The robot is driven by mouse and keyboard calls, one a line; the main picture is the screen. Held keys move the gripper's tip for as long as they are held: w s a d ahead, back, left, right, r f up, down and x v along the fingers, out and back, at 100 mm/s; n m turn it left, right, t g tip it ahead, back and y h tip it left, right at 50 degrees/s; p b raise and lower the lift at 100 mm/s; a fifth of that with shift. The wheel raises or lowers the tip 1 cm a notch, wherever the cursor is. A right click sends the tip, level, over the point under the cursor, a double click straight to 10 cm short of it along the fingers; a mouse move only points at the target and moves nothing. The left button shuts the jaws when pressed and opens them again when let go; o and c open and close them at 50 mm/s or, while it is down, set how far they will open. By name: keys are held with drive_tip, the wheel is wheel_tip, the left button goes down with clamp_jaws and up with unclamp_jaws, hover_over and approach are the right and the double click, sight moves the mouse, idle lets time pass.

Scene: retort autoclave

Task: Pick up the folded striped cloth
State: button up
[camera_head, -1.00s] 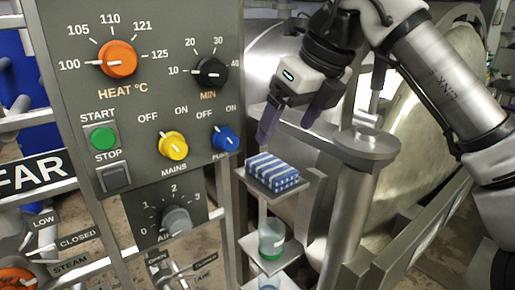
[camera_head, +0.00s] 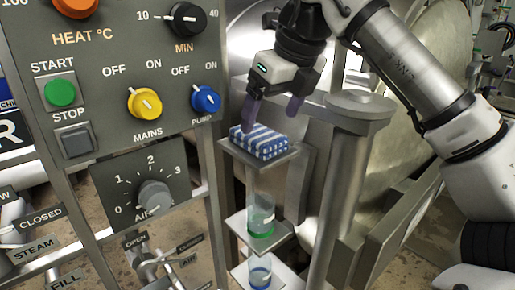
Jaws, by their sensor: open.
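The folded striped cloth (camera_head: 260,141), blue and white, lies flat on a small grey metal shelf (camera_head: 259,164) right of the control panel. My gripper (camera_head: 272,118) is above the cloth, pointing down. Its two dark purple fingers are apart, with nothing between them. The left finger's tip is close to the cloth's upper edge; I cannot tell if it touches. The right finger is above and behind the cloth's right part.
The control panel (camera_head: 117,95) with knobs and buttons stands close on the left. A metal post with a round top (camera_head: 347,108) stands close on the right. Below the cloth, a clear vessel with a green base (camera_head: 261,219) and a blue-based one (camera_head: 260,271) sit on lower shelves.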

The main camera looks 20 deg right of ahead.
sight(263, 134)
drive_tip(key=b+x, duration=0.3)
drive_tip(key=x, duration=0.2)
drive_tip(key=shift+w+d, duration=0.1)
drive_tip(key=shift+w, duration=0.05)
drive_tip(key=c, duration=1.1)
drive_tip(key=shift+r, duration=0.2)
wheel_tip(263, 134, up, 10)
drive_tip(key=p, duration=0.8)
drive_tip(key=shift+f+p, duration=0.1)
drive_tip(key=shift+p, duration=0.2)
